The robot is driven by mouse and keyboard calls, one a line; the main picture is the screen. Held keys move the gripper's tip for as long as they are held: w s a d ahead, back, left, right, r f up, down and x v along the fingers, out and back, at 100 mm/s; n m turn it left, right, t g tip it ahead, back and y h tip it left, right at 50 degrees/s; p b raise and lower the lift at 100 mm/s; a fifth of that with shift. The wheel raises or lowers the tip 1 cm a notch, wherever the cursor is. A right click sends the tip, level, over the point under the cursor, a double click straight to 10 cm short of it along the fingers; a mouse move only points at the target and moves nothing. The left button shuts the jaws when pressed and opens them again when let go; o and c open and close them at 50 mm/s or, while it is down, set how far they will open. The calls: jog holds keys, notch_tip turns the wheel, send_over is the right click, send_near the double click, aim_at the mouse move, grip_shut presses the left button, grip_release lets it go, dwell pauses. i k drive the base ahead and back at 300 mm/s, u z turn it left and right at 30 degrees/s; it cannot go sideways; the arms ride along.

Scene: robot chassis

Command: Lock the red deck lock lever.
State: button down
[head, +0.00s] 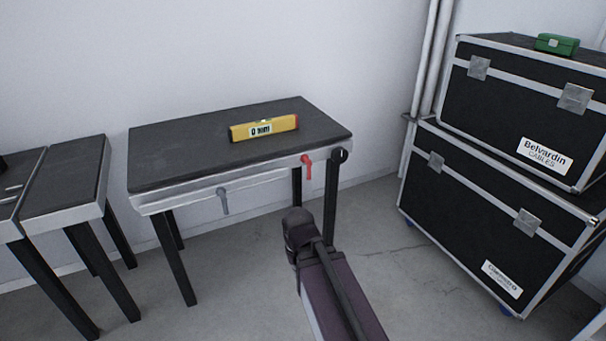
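The red deck lock lever (307,167) is on the front edge of the dark-topped deck table (190,150), near its right corner. It hangs roughly straight down from its pivot. A similar grey lever (223,200) hangs from the same edge farther left. My arm reaches up from the bottom of the head view and ends below and in front of the red lever, apart from it in the picture. My gripper's fingertips cannot be made out, so whether it is open or shut does not show.
A yellow box-like object (284,125) lies on the deck. A black round knob (340,156) is at the deck's right corner. Stacked black cases (490,190) stand at right, with a green box (556,44) on top. Another dark table (66,176) is at left. Grey floor is clear in front.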

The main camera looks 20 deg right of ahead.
aim_at(304, 158)
jog(key=k, duration=1.35)
jog(key=u, duration=0.15)
jog(key=i, duration=1.25)
jog(key=z, duration=0.65)
jog(key=i, duration=0.65)
jog(key=z, duration=0.35)
